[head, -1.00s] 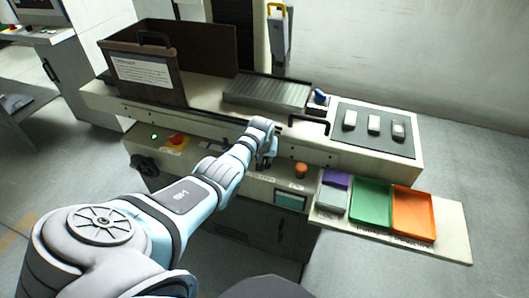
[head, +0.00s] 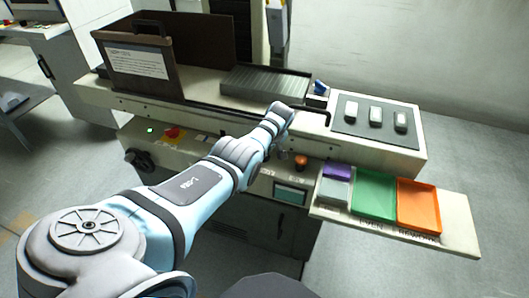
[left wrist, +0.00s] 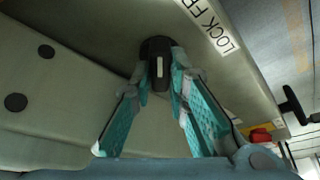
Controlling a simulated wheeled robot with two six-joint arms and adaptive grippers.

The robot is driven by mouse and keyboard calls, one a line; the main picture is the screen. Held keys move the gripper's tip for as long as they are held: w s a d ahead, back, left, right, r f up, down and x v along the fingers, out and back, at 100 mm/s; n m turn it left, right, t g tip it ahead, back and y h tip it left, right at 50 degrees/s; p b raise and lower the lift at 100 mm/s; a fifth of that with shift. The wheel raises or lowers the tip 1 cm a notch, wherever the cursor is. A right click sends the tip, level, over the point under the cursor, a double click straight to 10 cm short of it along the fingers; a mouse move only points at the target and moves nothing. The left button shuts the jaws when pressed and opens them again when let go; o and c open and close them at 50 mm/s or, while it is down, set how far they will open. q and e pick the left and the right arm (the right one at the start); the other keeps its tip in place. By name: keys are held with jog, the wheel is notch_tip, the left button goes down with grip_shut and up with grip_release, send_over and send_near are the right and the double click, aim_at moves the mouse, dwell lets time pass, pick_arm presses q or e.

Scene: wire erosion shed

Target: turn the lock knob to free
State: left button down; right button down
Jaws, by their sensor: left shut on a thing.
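The lock knob (left wrist: 157,64) is black with a white line. It sits on the machine's pale front panel in the left wrist view. The white line runs nearly upright in that picture. In the head view my left gripper (head: 281,148) is at the machine's front, left of the orange button, and the knob is hidden there. My right gripper is not in view.
An orange button (head: 301,162) and a small screen (head: 290,193) are close to my left gripper. Green (head: 375,218) and orange (head: 418,228) trays stand on a shelf at the right. A red button (head: 173,133) is farther left.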

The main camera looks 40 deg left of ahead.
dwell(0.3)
pick_arm(q)
jog(key=c, duration=1.6)
grip_release()
jog(key=shift+o, duration=0.2)
jog(key=v, duration=1.2)
jog(key=shift+a, duration=0.1)
